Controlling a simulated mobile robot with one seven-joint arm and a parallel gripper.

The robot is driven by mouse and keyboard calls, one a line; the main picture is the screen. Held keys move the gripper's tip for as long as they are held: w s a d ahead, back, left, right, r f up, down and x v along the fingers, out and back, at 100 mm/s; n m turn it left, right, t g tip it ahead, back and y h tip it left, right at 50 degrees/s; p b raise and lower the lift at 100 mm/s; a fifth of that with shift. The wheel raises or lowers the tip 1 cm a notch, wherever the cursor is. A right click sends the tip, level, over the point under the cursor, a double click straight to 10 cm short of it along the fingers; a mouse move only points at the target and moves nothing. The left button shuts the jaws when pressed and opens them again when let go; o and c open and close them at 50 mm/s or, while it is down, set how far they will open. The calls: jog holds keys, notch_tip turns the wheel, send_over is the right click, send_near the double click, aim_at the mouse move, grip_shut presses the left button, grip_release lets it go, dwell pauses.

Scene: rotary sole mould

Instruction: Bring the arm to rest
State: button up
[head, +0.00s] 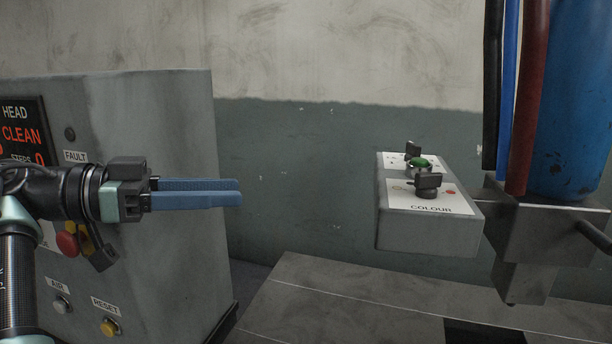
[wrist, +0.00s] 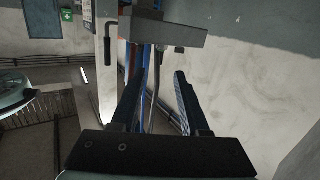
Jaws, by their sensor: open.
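My gripper (head: 240,193) is at the left of the head view, its blue fingers pointing right in front of the grey control cabinet (head: 185,250). The fingers are apart with nothing between them. In the wrist view my gripper (wrist: 162,78) also shows two separate dark fingers with an empty gap. My arm comes in from the left edge of the head view and hides part of the cabinet front.
A grey box marked COLOUR (head: 425,235) with knobs stands right of my fingertips, across free space. A blue cylinder (head: 575,110) with hoses (head: 530,95) is at far right. The cabinet has a red button (head: 67,243). A grey surface (head: 330,300) lies below.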

jog(key=w+d+r+n+t+y+p, duration=0.2)
jog(key=w+d+r+n+t+y, duration=0.1)
jog(key=w+d+n+t+y, duration=0.55)
jog(key=s+d+r+n+t+y+p, duration=0.1)
jog(key=s+d+r+n+t+y, duration=0.1)
jog(key=s+r+t, duration=0.5)
jog(key=s+d+r+n+t+y+p, duration=0.1)
jog(key=s+r+n+t+y, duration=0.2)
jog(key=s+r, duration=0.9)
jog(key=s+t+y, duration=0.2)
jog(key=s+t, duration=0.1)
jog(key=s, duration=0.2)
jog(key=shift+d+r+t, duration=0.15)
jog(key=shift+d+t, duration=0.2)
jog(key=shift+d, duration=0.05)
jog(key=shift+n+y, duration=0.25)
